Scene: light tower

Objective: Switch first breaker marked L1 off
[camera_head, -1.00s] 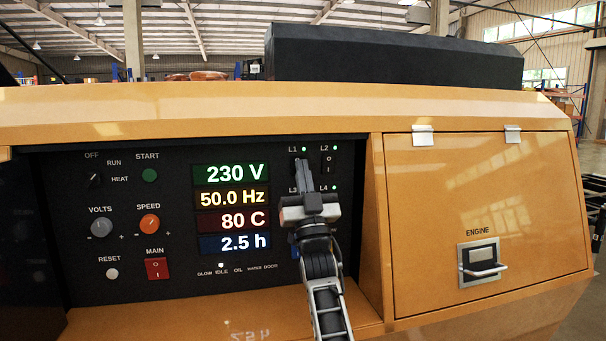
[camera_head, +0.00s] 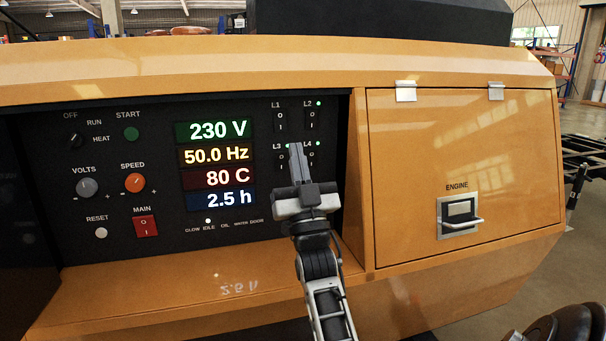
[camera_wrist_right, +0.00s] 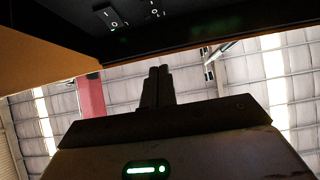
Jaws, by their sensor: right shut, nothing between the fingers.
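The L1 breaker (camera_head: 281,120) is a small black rocker marked I and O at the top left of the breaker group on the dark control panel (camera_head: 160,240). No green lamp shows lit beside its label, while the lamps by L2 (camera_head: 311,119), L3 and L4 glow green. My left gripper is not in view.
Lit displays (camera_head: 216,166) sit left of the breakers, with knobs and a red MAIN switch (camera_head: 145,226) farther left. A yellow ENGINE door (camera_head: 430,150) with a handle (camera_head: 460,215) is to the right. A yellow ledge (camera_head: 215,283) runs below the panel.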

